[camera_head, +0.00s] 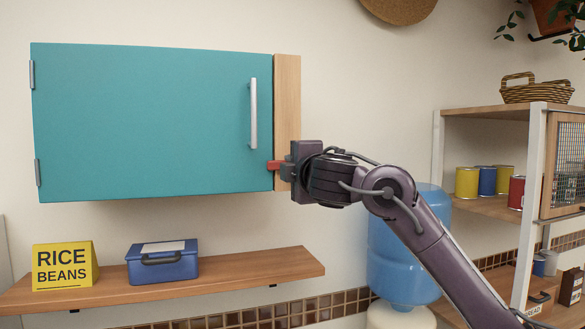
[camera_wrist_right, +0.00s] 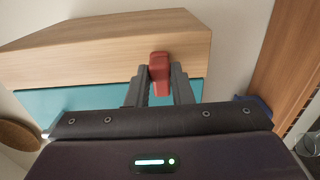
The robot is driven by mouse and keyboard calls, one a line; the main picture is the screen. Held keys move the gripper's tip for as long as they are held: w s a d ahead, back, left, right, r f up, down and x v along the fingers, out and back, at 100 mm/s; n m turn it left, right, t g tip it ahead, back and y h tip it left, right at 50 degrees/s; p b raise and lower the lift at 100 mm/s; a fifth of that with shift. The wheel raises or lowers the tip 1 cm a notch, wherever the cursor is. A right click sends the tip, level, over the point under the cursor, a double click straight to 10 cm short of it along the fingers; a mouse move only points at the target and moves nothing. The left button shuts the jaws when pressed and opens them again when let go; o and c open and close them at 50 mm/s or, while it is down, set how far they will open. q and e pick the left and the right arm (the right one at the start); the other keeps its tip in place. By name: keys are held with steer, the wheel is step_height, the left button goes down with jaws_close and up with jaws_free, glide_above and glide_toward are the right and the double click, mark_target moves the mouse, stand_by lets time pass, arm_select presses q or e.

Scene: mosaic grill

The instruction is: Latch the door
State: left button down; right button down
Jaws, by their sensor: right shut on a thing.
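The teal door (camera_head: 150,125) hangs on hinges at its left edge and looks closed against the wooden post (camera_head: 287,95) at its right. It has a vertical silver handle (camera_head: 253,113). A red latch (camera_head: 275,165) sits at the lower right of the door, by the post, and reaches over the door's edge. My right gripper (camera_head: 285,167) is at the latch. In the right wrist view, the two fingers of the right gripper (camera_wrist_right: 159,88) are shut on the red latch (camera_wrist_right: 159,66), with the teal door (camera_wrist_right: 75,100) behind. My left gripper is not in view.
Below the door, a wooden shelf (camera_head: 220,272) holds a yellow rice beans box (camera_head: 64,265) and a blue case (camera_head: 163,262). A blue water jug (camera_head: 395,260) stands behind my right arm. A rack with cans and a basket (camera_head: 536,91) is at the right.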

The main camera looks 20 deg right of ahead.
steer(key=shift+f, duration=0.1)
steer(key=c, duration=1.3)
jaws_free()
steer(key=s+b, duration=0.3)
steer(key=s, duration=0.4)
steer(key=shift+s+d, duration=0.1)
steer(key=shift+s, duration=0.3)
